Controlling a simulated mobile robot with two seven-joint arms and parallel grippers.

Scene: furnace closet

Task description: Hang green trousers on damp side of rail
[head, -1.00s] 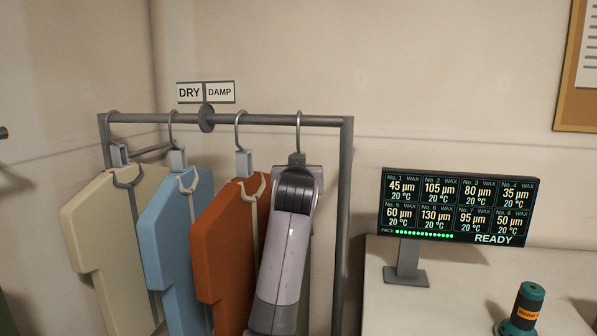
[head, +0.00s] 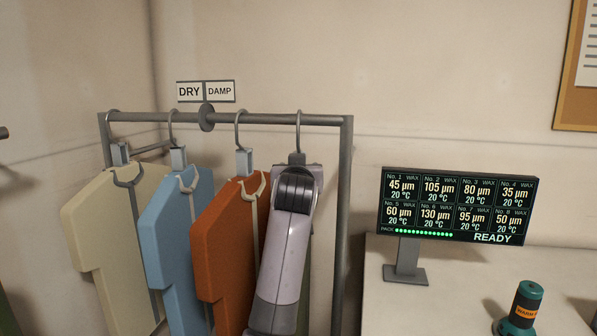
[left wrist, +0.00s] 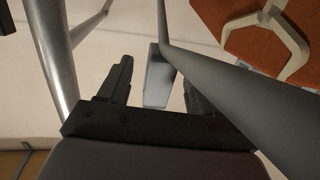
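The rail (head: 260,119) carries a dark disc (head: 206,118) under the DRY and DAMP signs (head: 219,92). A hook (head: 298,130) hangs on the DAMP side, right of the orange garment's hook. Its lower end reaches the top of my left arm. A dark green strip (head: 305,300) shows beside my arm, likely the green trousers; the rest is hidden. In the left wrist view, my left gripper (left wrist: 158,85) is open. Its fingers stand either side of a grey hanger block (left wrist: 157,80), with gaps visible. My right gripper is not in view.
A cream garment (head: 95,220) and a blue garment (head: 170,230) hang on the DRY side. An orange garment (head: 225,240) hangs on the DAMP side, close left of my arm.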

